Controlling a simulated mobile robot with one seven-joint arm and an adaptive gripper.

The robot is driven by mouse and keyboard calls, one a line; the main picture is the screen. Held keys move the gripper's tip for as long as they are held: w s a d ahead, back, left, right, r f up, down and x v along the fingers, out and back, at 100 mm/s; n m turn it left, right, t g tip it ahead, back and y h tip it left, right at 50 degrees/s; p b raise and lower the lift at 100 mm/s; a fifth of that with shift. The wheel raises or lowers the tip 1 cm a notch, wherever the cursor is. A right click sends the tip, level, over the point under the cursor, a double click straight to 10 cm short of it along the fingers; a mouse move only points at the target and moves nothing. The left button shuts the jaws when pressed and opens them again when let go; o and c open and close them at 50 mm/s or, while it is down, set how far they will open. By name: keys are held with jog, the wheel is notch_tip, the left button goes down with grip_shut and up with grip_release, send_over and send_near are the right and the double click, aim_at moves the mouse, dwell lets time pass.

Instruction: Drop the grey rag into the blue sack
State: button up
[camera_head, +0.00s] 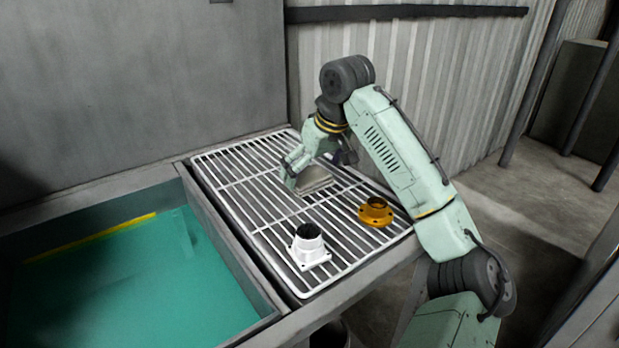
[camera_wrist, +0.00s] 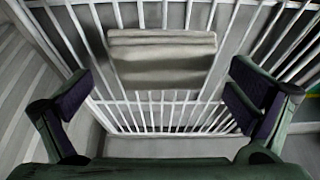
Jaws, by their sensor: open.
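The grey rag (camera_head: 314,181) looks like a folded, flat pad lying on the white wire rack. Part of the rag is hidden by my gripper in the head view. I see no blue sack in either view.
The white wire rack (camera_head: 262,222) also holds a white flanged fitting (camera_head: 309,247) and an orange flanged fitting (camera_head: 375,211). A teal-floored basin (camera_head: 120,280) lies left of the rack. Walls stand behind the bench. Floor is open at the right.

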jog(key=shift+x, duration=0.85)
jog(key=shift+a, duration=0.1)
jog(key=shift+r, duration=0.1)
jog(key=shift+c, duration=0.2)
jog(key=c, duration=1)
jog(key=shift+c, duration=0.2)
